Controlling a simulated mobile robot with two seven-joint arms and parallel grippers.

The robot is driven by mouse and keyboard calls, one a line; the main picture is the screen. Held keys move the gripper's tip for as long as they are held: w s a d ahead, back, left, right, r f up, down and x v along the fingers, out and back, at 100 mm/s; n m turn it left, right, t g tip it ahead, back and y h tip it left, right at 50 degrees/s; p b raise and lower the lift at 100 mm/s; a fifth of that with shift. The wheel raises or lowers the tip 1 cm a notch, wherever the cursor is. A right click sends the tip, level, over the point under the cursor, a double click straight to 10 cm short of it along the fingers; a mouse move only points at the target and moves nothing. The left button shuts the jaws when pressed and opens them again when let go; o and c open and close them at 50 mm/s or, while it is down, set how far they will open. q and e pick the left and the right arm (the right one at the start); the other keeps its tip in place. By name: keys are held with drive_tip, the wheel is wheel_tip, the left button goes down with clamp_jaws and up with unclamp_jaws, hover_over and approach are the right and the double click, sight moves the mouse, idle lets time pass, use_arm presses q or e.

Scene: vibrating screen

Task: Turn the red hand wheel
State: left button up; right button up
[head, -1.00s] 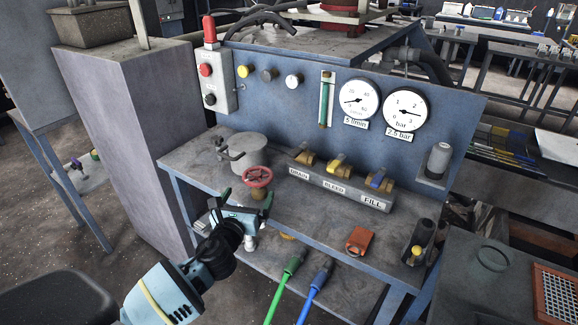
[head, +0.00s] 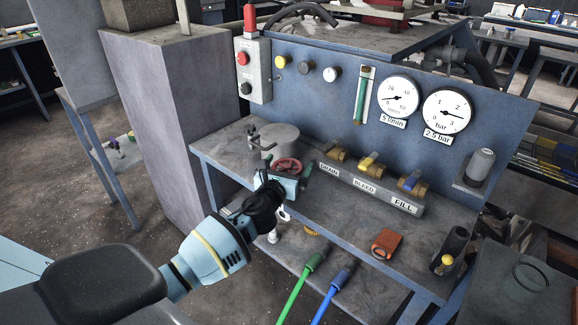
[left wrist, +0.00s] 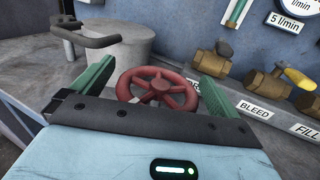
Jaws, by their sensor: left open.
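The wheel's lower front is partly hidden by the gripper. My right gripper is not in view.
Right of the wheel is a manifold with DRAIN, BLEED and FILL valves (head: 370,180). A handle (left wrist: 85,38) sticks out by the pot. Green (head: 300,285) and blue (head: 330,295) hoses hang at the front.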

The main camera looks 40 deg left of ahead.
use_arm(q)
drive_tip(key=shift+w, duration=0.25)
drive_tip(key=c, duration=1)
